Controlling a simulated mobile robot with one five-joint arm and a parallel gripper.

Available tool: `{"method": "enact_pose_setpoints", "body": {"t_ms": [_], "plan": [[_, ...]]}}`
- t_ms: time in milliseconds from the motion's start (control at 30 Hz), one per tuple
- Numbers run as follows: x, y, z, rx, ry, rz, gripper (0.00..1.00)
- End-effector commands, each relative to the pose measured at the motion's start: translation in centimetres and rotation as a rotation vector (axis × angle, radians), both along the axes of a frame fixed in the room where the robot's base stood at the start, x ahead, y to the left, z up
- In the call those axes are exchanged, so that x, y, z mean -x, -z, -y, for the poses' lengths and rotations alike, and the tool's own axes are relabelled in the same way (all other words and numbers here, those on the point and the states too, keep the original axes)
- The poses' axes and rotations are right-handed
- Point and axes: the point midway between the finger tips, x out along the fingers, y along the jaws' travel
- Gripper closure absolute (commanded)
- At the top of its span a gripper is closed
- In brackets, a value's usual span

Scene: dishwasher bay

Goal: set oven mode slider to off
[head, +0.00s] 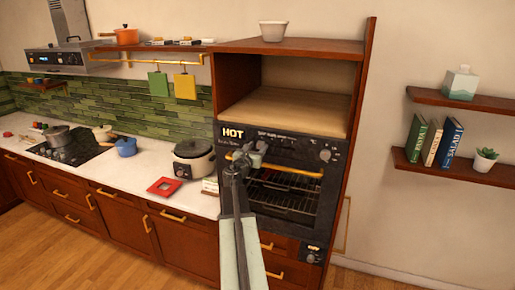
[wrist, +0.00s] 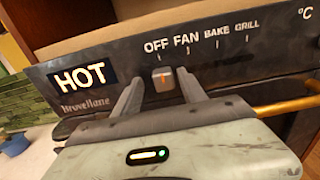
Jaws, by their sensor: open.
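The oven (head: 285,195) is built into a wooden cabinet, with a dark control panel (wrist: 215,60) along its top. In the wrist view the panel reads OFF, FAN, BAKE and GRILL in a row. My gripper (wrist: 163,85) is open, with one finger on each side of the knob. I cannot tell whether either finger touches it. In the head view my gripper (head: 249,153) is at the panel and hides the slider.
A yellow oven handle (head: 285,170) runs below the panel, close to my gripper. A lit HOT sign (wrist: 80,78) is left of the slider. A rice cooker (head: 193,160) stands on the counter to the left. The cabinet niche (head: 285,107) above is empty.

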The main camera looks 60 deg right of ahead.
Motion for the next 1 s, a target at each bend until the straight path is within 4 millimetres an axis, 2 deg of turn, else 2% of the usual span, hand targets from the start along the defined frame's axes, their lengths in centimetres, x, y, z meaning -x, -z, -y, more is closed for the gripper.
{"method": "enact_pose_setpoints", "body": {"t_ms": [300,367,867,933,1000], "plan": [[1.1,0.0,-6.0,-0.001,-0.004,0.001,0.51],[1.2,0.0,-6.7,-0.001,-0.004,0.002,0.51],[1.2,0.0,-7.0,-0.001,-0.002,0.002,0.51],[0.5,0.4,-7.4,-0.001,-0.012,0.002,0.51],[-1.6,1.4,-8.8,-0.001,-0.044,0.002,0.51]]}}
